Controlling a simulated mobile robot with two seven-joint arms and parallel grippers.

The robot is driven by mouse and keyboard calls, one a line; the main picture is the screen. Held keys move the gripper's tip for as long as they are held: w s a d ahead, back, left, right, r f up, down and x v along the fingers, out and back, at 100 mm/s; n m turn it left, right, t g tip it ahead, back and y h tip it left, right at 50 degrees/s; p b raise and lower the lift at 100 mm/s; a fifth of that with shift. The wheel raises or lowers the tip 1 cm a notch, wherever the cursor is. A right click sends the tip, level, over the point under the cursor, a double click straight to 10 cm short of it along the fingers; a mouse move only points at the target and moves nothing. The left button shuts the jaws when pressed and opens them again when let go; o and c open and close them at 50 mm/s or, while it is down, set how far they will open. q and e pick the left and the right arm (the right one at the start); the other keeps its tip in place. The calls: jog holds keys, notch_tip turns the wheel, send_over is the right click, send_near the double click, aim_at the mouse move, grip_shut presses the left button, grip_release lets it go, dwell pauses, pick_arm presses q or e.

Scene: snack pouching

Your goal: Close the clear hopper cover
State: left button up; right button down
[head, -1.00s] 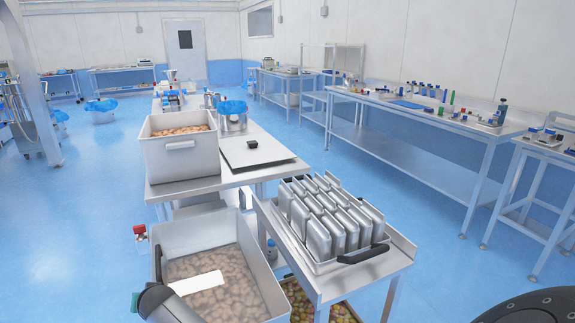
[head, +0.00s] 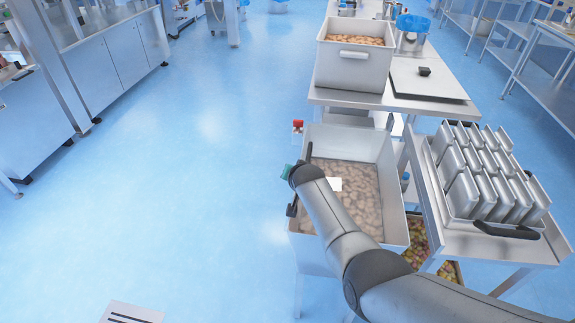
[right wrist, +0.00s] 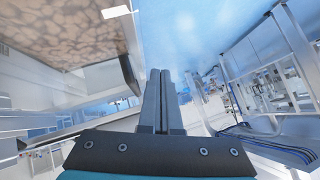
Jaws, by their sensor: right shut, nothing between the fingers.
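The hopper is a large pale metal bin (head: 385,170) full of brown snack pieces, in the middle of the head view. The pieces look hazy, as if through a clear sheet, and a white label (head: 335,184) shows over them. The clear cover's edges are hard to make out, so I cannot tell its exact angle. My right arm reaches across the bin to its left edge, with its teal wrist part there. In the right wrist view my right gripper (right wrist: 163,78) has its fingers together and empty, apart from the bin at upper left. My left gripper is out of view.
A rack of metal pouches (head: 488,180) stands on a side table right of the bin. Behind are another bin of snacks (head: 352,65) and a flat grey lid (head: 425,80) on a table. Blue floor left of the bin is clear.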

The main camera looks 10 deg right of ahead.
jog(key=s+a+r+p, duration=0.2)
jog(key=s+r+p, duration=0.2)
jog(key=s+r, duration=0.2)
jog(key=shift+s+r+p, duration=0.2)
jog(key=shift+r+p, duration=0.1)
